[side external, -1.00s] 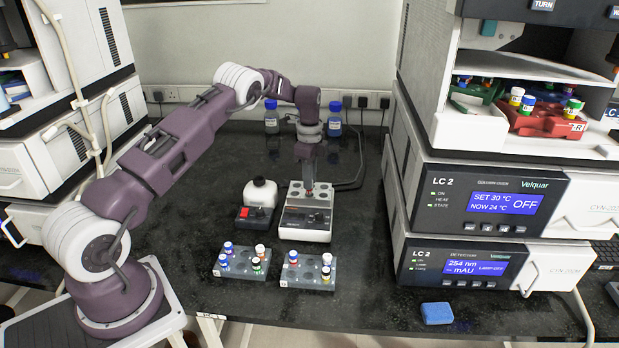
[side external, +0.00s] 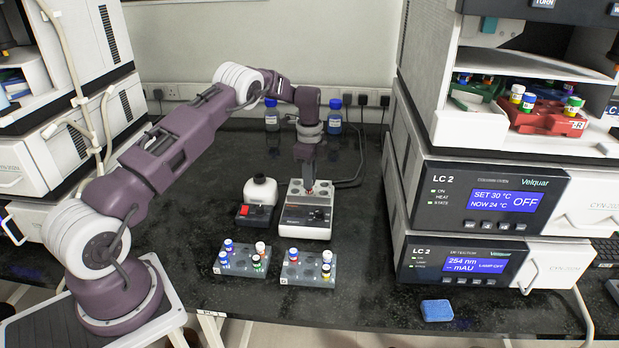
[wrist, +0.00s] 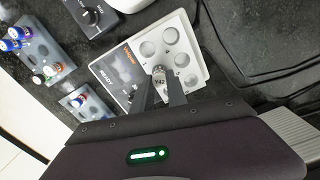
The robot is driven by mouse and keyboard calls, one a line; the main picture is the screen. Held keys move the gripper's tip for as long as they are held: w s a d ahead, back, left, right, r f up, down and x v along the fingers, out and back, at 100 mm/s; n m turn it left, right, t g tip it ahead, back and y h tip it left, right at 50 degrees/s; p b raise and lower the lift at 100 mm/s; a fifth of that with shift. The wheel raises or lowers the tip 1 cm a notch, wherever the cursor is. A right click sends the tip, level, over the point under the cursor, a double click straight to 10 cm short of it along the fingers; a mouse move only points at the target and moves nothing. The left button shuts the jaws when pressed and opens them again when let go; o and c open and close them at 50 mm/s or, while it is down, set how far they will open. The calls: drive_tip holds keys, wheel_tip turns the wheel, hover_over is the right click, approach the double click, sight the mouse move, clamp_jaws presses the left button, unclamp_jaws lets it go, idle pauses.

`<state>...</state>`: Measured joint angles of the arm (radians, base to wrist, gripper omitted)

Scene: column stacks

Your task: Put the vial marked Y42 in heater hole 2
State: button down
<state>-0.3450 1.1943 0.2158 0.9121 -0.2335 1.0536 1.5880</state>
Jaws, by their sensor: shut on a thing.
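The heater (side external: 304,233) stands mid-bench, with a dark front panel and a pale top block of round holes. The heater also shows in the wrist view (wrist: 117,65). In the side view my gripper (side external: 310,188) points down over the top block. The vial is at the hole block, near the front panel. Its lower end is hidden, so I cannot tell how deep it sits.
Two grey racks with several capped vials, the left rack (side external: 244,263) and the right rack (side external: 307,271), stand in front of the heater. A box with a red switch (side external: 248,212) and a white bottle (side external: 260,192) are left of it. Blue-capped bottles (side external: 335,118) stand behind.

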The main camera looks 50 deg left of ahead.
drive_tip(key=shift+f, duration=0.2)
drive_tip(key=shift+f, duration=0.5)
drive_tip(key=c, duration=1.2)
unclamp_jaws()
drive_tip(key=shift+c, duration=0.2)
drive_tip(key=o, duration=0.3)
drive_tip(key=shift+r, duration=3.05)
